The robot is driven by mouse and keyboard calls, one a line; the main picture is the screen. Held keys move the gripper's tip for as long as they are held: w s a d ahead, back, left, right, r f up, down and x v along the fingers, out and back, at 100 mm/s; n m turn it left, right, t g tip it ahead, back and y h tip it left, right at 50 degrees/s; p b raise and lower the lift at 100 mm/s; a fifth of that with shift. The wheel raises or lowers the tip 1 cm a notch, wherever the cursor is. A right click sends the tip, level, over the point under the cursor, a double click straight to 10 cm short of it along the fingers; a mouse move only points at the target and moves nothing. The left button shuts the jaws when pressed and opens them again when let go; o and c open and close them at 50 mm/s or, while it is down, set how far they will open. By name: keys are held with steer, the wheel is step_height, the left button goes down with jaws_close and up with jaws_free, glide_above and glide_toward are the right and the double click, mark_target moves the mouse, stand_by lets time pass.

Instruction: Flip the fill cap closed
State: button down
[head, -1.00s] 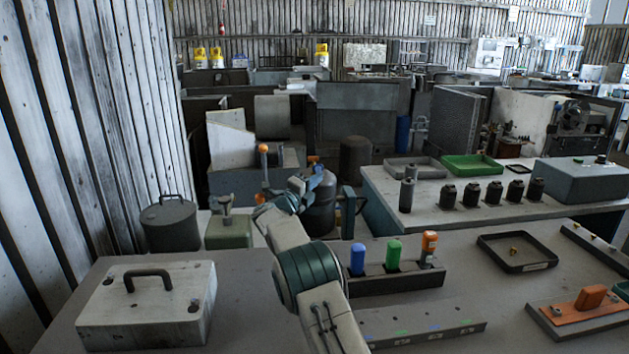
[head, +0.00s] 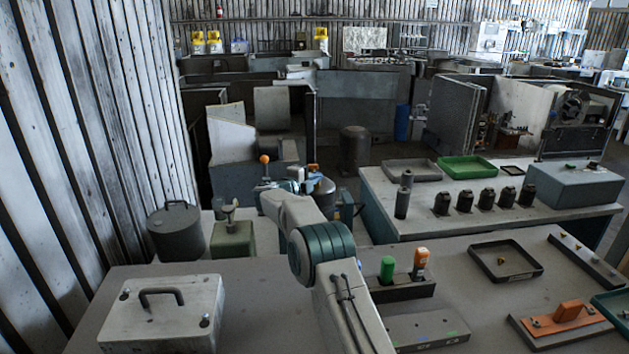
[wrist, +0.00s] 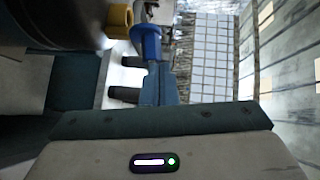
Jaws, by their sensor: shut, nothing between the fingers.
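The dark round tank (head: 321,198) stands behind my forearm in the head view, partly hidden by my wrist. It seems to be the dark rounded body (wrist: 50,18) at the top left of the wrist view. A yellow-orange ring (wrist: 120,18), apparently the fill neck, sits beside it. A bright blue piece (wrist: 147,40), apparently the fill cap, stands just right of the ring, not over it. My gripper (wrist: 153,66) is shut and empty, its steel-blue fingers pointing up at the blue piece. Their tips overlap its lower end in view; I cannot tell whether they touch.
An upright lever with an orange ball (head: 265,159) stands left of the tank. A grey-green fixture (head: 232,236) and a lidded dark can (head: 176,231) are further left. A handled pale case (head: 162,312) lies on the near bench. A second bench (head: 450,222) is at right.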

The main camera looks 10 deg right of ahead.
steer(key=w+r+p, duration=0.1)
steer(key=p, duration=0.1)
steer(key=w+r+p, duration=0.1)
steer(key=w+p, duration=0.1)
steer(key=p, duration=0.1)
steer(key=shift+w+r+p, duration=0.2)
steer(key=shift+r+p, duration=0.05)
steer(key=shift+p, duration=0.1)
steer(key=shift+w+p, duration=0.45)
steer(key=shift+p, duration=0.55)
stand_by(1.3)
steer(key=shift+a, duration=0.15)
steer(key=b+v, duration=0.6)
steer(key=v, duration=0.7)
steer(key=shift+s+a, duration=0.25)
steer(key=shift+s, duration=0.05)
steer(key=shift+r, duration=0.1)
